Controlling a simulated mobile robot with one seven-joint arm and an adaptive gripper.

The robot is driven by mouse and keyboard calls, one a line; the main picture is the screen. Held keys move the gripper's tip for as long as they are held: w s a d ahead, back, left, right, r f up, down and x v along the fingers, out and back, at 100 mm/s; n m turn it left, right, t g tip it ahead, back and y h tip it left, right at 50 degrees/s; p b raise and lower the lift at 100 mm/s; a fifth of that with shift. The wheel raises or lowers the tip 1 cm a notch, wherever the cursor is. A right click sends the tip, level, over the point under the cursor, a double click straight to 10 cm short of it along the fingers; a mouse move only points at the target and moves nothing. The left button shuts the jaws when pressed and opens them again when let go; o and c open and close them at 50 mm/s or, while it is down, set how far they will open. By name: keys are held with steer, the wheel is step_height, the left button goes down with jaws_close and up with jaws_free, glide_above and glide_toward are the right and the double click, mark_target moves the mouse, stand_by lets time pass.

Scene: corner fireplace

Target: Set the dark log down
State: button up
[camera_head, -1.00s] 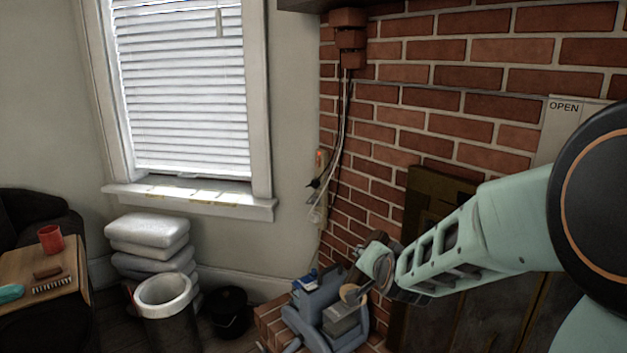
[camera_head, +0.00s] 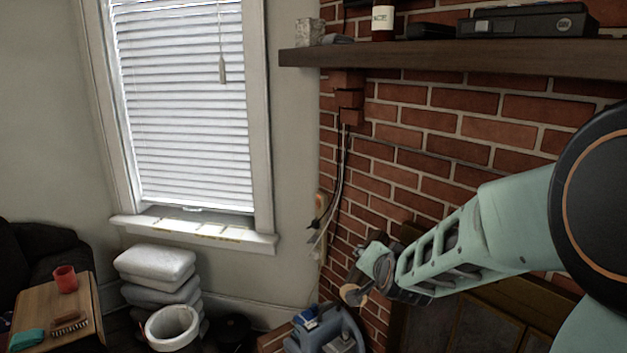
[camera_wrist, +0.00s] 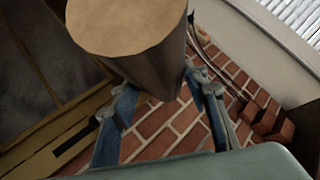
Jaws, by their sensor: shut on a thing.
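The log, with a tan cut end and grey-brown bark, fills the upper middle of the wrist view (camera_wrist: 155,75). My gripper (camera_wrist: 163,95) is shut on it, with one blue finger on each side. In the head view, my gripper (camera_head: 368,278) holds the log (camera_head: 352,296) up in front of the brick wall, above the blue-grey machine on the hearth. Only a small round end of the log shows there; my gripper hides the rest.
A blue-grey machine (camera_head: 325,330) stands on the brick hearth (camera_head: 274,341) below my gripper. A dark wooden mantel (camera_head: 440,60) bears several items. A white-rimmed bin (camera_head: 172,327), stacked bags (camera_head: 157,262) and a wooden tray table (camera_head: 35,303) are at the left.

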step_height(320, 180, up, 8)
steer(key=p, duration=0.6)
steer(key=shift+f, duration=0.15)
steer(key=f, duration=0.2)
steer(key=s+f, duration=0.1)
steer(key=f, duration=0.4)
steer(key=shift+s, duration=0.3)
steer(key=shift+s+f, duration=0.1)
steer(key=shift+f, duration=0.15)
steer(key=shift+s+a, duration=0.1)
steer(key=shift+a, duration=0.1)
